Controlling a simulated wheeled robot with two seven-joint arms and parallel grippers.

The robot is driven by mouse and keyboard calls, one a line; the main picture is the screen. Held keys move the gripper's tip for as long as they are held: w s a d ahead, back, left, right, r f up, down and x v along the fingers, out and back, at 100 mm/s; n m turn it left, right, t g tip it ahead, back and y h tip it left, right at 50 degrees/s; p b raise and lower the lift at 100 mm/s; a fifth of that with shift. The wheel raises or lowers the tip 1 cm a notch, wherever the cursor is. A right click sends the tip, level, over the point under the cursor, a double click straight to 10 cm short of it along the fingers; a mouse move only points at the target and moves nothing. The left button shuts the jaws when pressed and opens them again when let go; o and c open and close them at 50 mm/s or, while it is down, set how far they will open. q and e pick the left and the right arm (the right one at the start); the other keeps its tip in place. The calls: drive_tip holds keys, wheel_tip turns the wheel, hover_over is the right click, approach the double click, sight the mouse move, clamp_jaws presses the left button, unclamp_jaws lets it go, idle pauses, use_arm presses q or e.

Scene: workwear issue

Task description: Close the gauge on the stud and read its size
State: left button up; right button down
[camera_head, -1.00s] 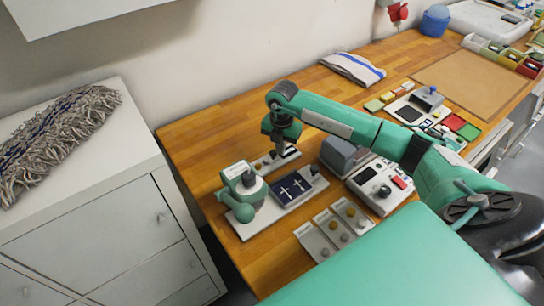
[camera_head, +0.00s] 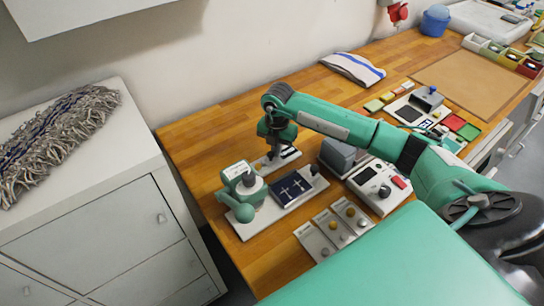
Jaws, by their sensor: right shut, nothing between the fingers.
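The gauge is a green device (camera_head: 240,182) with a round knob on a pale base plate (camera_head: 244,230), with a dark blue panel (camera_head: 292,188) marked with two white crosses. I cannot make out the stud or the size reading at this scale. A small pale strip (camera_head: 262,166) with dark marks lies behind the gauge. My right gripper (camera_head: 274,152) points down over this strip, behind the gauge and apart from its green body. It is shut and small in the picture; its tips are partly hard to see. My left gripper is not in view.
A panel with several round knobs (camera_head: 325,238) lies in front. A white box with a black knob and red button (camera_head: 381,187) and a grey block (camera_head: 341,157) stand to the right. A folded striped cloth (camera_head: 352,68) lies behind. Wood between cloth and arm is clear.

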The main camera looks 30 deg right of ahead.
drive_tip(key=shift+s+a, duration=0.1)
drive_tip(key=shift+a, duration=0.75)
idle(0.6)
drive_tip(key=shift+d, duration=0.65)
wheel_tip(320, 180, up, 8)
drive_tip(key=p, duration=0.4)
drive_tip(key=shift+p, duration=0.35)
idle(0.4)
